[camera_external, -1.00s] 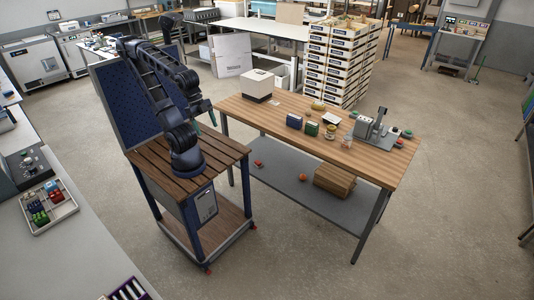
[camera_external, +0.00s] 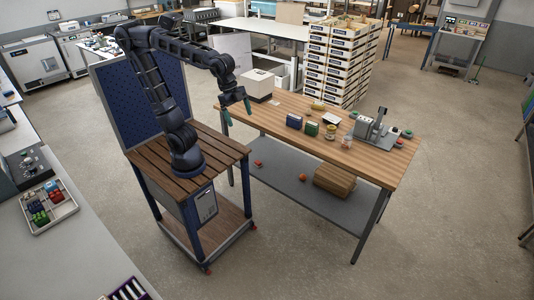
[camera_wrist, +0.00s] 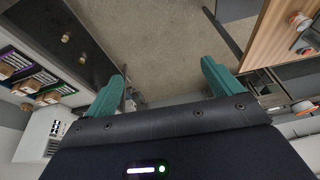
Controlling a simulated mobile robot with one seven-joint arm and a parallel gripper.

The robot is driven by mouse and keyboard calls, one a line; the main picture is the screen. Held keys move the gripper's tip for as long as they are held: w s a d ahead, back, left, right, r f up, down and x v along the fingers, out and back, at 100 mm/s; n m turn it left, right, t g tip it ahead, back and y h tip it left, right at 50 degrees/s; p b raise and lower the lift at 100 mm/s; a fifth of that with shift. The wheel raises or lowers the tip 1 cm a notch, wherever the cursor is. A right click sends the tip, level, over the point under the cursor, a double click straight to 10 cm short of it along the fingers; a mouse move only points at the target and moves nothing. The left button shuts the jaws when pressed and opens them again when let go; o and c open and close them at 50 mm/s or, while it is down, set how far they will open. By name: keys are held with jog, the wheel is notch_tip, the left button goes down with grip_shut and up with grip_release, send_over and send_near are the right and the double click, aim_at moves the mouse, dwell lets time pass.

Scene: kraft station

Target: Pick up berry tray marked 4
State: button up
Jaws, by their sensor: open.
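No tray with a readable number 4 shows in either view, so I cannot tell which thing is the berry tray. A tall stack of pale crates (camera_external: 338,62) with dark labels stands behind the wooden table (camera_external: 385,165); its labels are too small to read. My gripper (camera_external: 238,110) is at the table's left end, near the white box (camera_external: 257,84). Its teal fingers are apart in the wrist view (camera_wrist: 163,74), with only floor showing between them.
A blue box (camera_external: 294,121), a green box (camera_external: 312,128), a jar (camera_external: 330,133) and a grey device (camera_external: 366,126) stand on the table. Open floor lies right of the table.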

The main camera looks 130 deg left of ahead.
jog(key=w+a, duration=1.4)
jog(key=a, duration=0.5)
jog(key=w+a+f+m, duration=0.1)
jog(key=w+a+f, duration=0.1)
jog(key=a, duration=0.8)
jog(key=w+a+f, duration=0.2)
jog(key=w+a, duration=0.1)
jog(key=a, duration=0.8)
jog(key=h, duration=0.1)
send_near(331, 119)
jog(key=shift+s+a+r+m+t, duration=0.15)
jog(key=shift+s+r+m+t, duration=0.05)
jog(key=shift+s+m+t, duration=0.15)
jog(key=shift+f, duration=0.25)
jog(key=x, duration=0.5)
jog(key=shift+x, duration=2.65)
jog(key=shift+a, duration=0.15)
jog(key=c, duration=1.1)
jog(key=shift+c, duration=0.2)
